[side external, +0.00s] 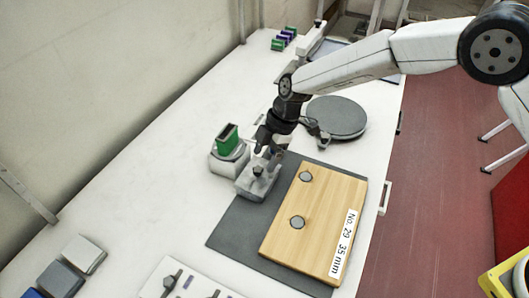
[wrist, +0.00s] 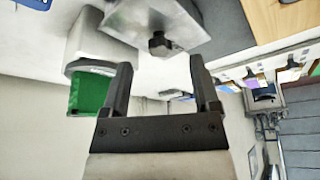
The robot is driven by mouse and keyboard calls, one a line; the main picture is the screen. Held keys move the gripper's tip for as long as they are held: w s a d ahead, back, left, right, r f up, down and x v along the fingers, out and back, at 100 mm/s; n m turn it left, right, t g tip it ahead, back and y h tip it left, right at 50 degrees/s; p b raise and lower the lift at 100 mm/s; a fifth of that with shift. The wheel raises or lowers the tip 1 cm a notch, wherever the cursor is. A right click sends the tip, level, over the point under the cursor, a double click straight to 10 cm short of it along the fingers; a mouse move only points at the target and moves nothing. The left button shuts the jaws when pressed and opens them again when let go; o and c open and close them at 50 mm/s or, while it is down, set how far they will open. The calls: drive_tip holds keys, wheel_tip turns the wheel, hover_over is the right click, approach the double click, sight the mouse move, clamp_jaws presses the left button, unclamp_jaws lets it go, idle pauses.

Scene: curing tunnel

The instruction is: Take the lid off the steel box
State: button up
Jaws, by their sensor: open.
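The steel box (side external: 252,189) is a small grey metal box on the edge of a dark mat. A dark knob (side external: 258,171) stands on its lid. In the wrist view the steel box (wrist: 178,22) is at the top, and the knob (wrist: 160,44) shows just beyond and between my fingertips. My gripper (side external: 264,152) is close above the box. In the wrist view my gripper (wrist: 160,64) is open, with nothing between its fingers. The seam between lid and box is too small to make out.
A pale grey device with a green block (side external: 228,138) on top stands just left of the box. A wooden board (side external: 315,215) with two round discs lies to the right on the mat (side external: 238,228). A round grey plate (side external: 338,117) is behind.

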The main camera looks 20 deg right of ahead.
sight(259, 168)
drive_tip(key=shift+x, duration=2)
clamp_jaws()
drive_tip(key=shift+r, duration=0.15)
